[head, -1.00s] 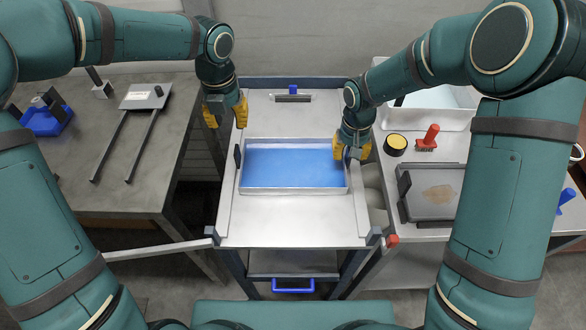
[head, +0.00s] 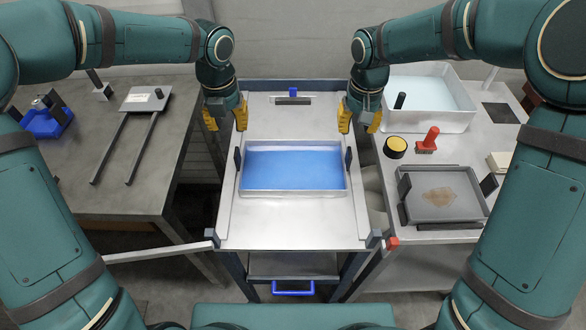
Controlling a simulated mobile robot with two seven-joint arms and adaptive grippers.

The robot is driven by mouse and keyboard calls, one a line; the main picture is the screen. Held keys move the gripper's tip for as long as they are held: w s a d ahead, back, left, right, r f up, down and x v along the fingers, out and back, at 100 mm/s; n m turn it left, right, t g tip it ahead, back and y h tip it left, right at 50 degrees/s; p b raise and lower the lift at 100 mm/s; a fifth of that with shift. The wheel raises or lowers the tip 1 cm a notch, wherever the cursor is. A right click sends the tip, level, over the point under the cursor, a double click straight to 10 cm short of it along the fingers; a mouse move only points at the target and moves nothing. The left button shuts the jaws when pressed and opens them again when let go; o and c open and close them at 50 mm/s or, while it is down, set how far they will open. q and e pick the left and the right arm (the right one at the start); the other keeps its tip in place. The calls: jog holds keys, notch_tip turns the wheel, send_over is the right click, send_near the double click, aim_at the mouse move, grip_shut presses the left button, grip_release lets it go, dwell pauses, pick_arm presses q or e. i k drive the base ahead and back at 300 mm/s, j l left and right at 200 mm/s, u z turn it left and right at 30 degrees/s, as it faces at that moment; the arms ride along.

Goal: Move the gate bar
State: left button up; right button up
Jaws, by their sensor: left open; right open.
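A pale bar (head: 158,251), which looks like the gate bar, sticks out to the left from the front left corner of the cart (head: 292,234). Its left end is hidden behind my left arm. A red block (head: 392,243) sits at the cart's front right corner. My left gripper (head: 226,117) is open and empty over the cart's back left edge, well behind the bar. My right gripper (head: 360,116) is open and empty over the cart's back right edge. Neither gripper touches the bar.
A tray of blue liquid (head: 293,192) with dark side handles stands on the cart. The left table holds a plate with two rods (head: 146,98) and a blue holder (head: 45,121). The right table holds a white tub (head: 430,122), a red-handled tool (head: 428,140) and a grey tray (head: 443,215).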

aim_at(123, 258)
jog(key=k, duration=1)
